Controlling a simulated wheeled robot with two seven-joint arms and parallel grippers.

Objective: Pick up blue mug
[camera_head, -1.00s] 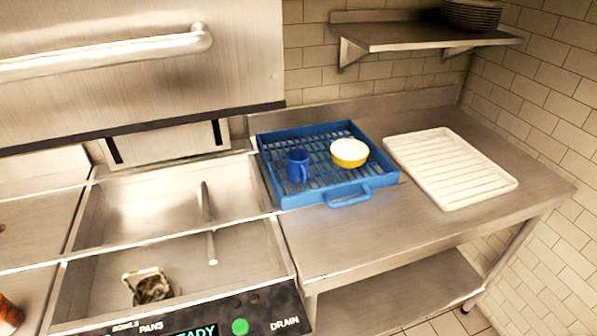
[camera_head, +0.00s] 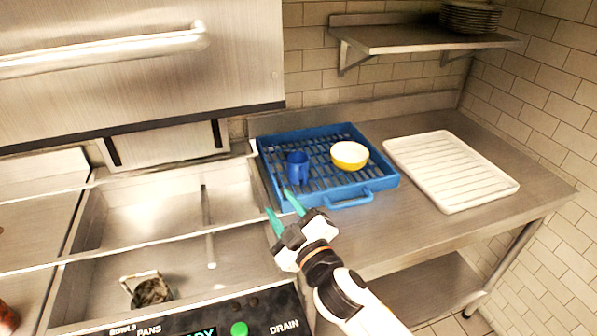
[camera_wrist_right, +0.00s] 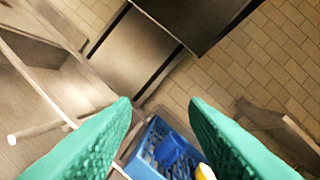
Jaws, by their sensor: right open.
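The blue mug (camera_head: 298,165) stands upright in the left part of a blue slatted rack (camera_head: 362,195) on the steel counter. My right gripper (camera_head: 281,206), with green fingers, is open and empty. In the head view it is in front of the rack's near left corner, short of the mug and apart from it. In the right wrist view the mug (camera_wrist_right: 171,151) shows between the two spread green fingertips, farther off. My left gripper is out of view.
A yellow bowl (camera_head: 349,156) sits in the rack right of the mug. A white ribbed tray (camera_head: 451,170) lies to the right. A steel sink (camera_head: 150,205) is at the left, and a shelf with stacked plates (camera_head: 470,17) hangs above. The counter's front right is clear.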

